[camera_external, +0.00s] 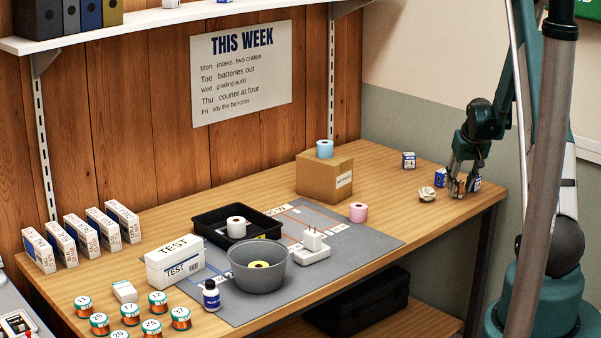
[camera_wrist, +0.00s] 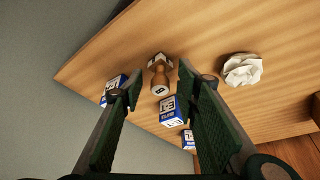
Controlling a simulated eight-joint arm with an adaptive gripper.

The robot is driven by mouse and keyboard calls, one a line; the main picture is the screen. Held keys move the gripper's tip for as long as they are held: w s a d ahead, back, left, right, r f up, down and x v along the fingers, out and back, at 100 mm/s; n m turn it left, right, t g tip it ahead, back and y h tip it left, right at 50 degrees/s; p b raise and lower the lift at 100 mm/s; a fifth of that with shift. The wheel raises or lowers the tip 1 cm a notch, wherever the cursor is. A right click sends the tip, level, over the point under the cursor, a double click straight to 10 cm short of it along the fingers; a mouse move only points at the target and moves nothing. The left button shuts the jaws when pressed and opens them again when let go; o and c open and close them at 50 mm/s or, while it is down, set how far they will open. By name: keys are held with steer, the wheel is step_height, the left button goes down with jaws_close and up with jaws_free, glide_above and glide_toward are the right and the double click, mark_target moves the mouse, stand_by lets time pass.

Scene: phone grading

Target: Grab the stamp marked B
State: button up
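In the wrist view a small stamp (camera_wrist: 161,77) with a brown wooden handle and a pale round end stands between my fingertips. A dark mark on that end looks like a B, but it is small. My gripper (camera_wrist: 159,71) is open, with a finger on each side of the stamp and visible gaps. In the external view my gripper (camera_external: 463,186) is low over the far right end of the table and mostly hides the stamp.
Blue-and-white boxes lie close by: one left of the fingers (camera_wrist: 112,90), one just below the stamp (camera_wrist: 172,111), one farther down (camera_wrist: 188,140). Crumpled paper (camera_wrist: 242,69) is to the right. In the external view a cardboard box (camera_external: 318,180) and grey mat (camera_external: 375,238) lie farther left on the table.

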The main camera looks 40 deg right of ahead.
mark_target(461, 181)
steer(key=shift+c, duration=0.6)
steer(key=c, duration=0.8)
steer(key=shift+o, duration=0.2)
steer(key=shift+r+p, duration=0.8)
steer(key=shift+r, duration=4.2)
